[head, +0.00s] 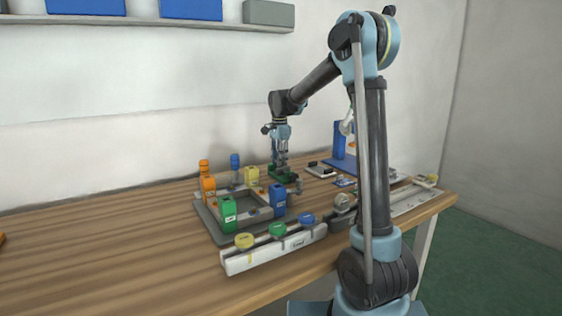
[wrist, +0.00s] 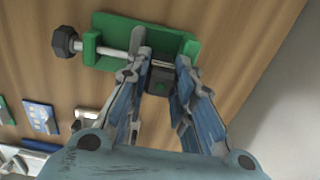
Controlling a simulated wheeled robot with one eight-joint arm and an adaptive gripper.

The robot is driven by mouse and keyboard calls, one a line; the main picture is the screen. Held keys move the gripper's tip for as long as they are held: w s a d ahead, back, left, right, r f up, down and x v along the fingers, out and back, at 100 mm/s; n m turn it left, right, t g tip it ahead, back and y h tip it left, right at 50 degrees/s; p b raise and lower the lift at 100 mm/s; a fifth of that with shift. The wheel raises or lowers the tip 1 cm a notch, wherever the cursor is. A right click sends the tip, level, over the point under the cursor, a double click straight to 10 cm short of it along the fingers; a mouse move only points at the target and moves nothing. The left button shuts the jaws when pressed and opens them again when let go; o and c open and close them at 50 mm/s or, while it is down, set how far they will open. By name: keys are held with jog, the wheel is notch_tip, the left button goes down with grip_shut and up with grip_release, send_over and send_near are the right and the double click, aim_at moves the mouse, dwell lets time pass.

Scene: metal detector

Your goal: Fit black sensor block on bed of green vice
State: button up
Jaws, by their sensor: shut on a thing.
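The green vice (head: 284,176) stands on the wooden table in the head view, below my gripper (head: 281,160). In the wrist view the green vice (wrist: 130,28) lies at the top, with its screw and dark knob to the left. My gripper (wrist: 163,62) is shut on the black sensor block (wrist: 158,82), which shows between the fingers. The fingertips overlap the vice's near edge in the picture. I cannot tell whether the block touches the vice bed. In the head view the block is too small to make out.
A grey square frame (head: 211,222) with coloured blocks stands left of the vice. A white strip (head: 240,262) with coloured round knobs runs along the front edge. A blue stand (head: 340,140) and flat parts lie to the right.

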jog(key=shift+s, duration=0.1)
jog(key=shift+s+f, duration=0.2)
jog(key=shift+f, duration=0.25)
dwell(1.1)
jog(key=shift+w+a+r, duration=0.15)
jog(key=shift+w+a, duration=0.05)
jog(key=shift+a, duration=0.1)
dwell(0.7)
jog(key=shift+w, duration=0.1)
grip_shut()
jog(key=shift+w+a+r, duration=0.15)
jog(key=shift+w+r, duration=0.15)
jog(key=shift+w, duration=0.3)
jog(key=shift+s+d+r, duration=0.15)
jog(key=shift+s+r, duration=0.05)
jog(key=shift+r, duration=0.4)
jog(key=shift+s+d+r, duration=0.1)
jog(key=shift+s+r, duration=0.1)
jog(key=shift+r, duration=1.05)
jog(key=shift+s+d, duration=0.1)
jog(key=shift+d, duration=0.1)
